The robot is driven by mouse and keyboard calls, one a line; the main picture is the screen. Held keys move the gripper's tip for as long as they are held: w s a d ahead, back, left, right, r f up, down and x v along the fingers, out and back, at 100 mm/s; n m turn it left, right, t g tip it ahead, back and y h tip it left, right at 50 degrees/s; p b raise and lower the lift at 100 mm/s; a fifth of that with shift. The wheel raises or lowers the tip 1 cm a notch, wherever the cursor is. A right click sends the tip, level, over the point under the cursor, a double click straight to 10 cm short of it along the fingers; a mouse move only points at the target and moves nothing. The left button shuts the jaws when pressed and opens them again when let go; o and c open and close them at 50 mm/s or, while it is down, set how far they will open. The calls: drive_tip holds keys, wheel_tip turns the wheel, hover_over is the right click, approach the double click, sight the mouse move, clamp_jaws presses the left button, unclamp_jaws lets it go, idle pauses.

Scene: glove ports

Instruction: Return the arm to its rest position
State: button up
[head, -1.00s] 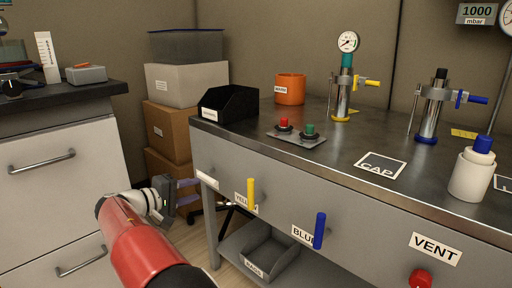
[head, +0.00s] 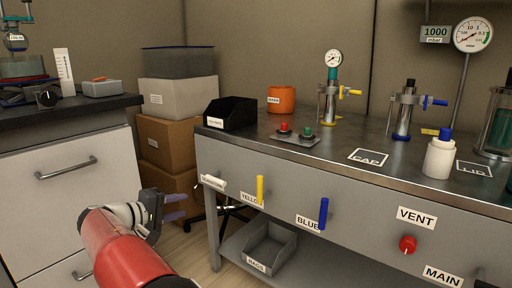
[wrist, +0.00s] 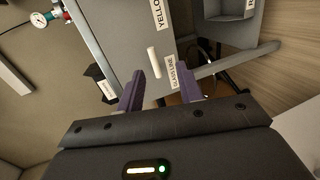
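My gripper (head: 176,206) is at the lower left in the head view, at the end of my red arm, in front of the bench's left end. Its two purple fingers stand apart with nothing between them. In the wrist view my gripper (wrist: 162,92) also shows spread, empty fingers. Beyond the fingers, a white handle (wrist: 154,62) and a label stand on the bench front, apart from the gripper.
The steel bench (head: 350,180) carries a black bin (head: 232,108), an orange pot (head: 281,99) and a white bottle (head: 439,155). Yellow (head: 260,190) and blue (head: 323,213) handles and a red knob (head: 407,244) stick out in front. Cartons (head: 168,142) and a drawer cabinet (head: 70,180) stand left.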

drive_tip(key=s+d+r+m+g+y+p, duration=0.1)
drive_tip(key=s+d+r+g+p, duration=0.15)
drive_tip(key=d, duration=0.65)
drive_tip(key=s+d+r+m+g+y+p, duration=0.1)
drive_tip(key=s+d+r+m+g+y, duration=0.15)
drive_tip(key=d, duration=0.65)
drive_tip(key=s+d+r+m+g+y+p, duration=0.1)
drive_tip(key=s+d+r, duration=0.15)
drive_tip(key=d, duration=0.75)
drive_tip(key=s+d+m+y+p, duration=0.2)
drive_tip(key=s+d, duration=0.2)
drive_tip(key=s, duration=0.8)
drive_tip(key=s+d+m+y+p, duration=0.3)
drive_tip(key=s+d, duration=0.1)
drive_tip(key=s, duration=0.9)
drive_tip(key=shift+s+d+f, duration=0.2)
drive_tip(key=shift+d+f, duration=0.2)
drive_tip(key=shift+d, duration=0.1)
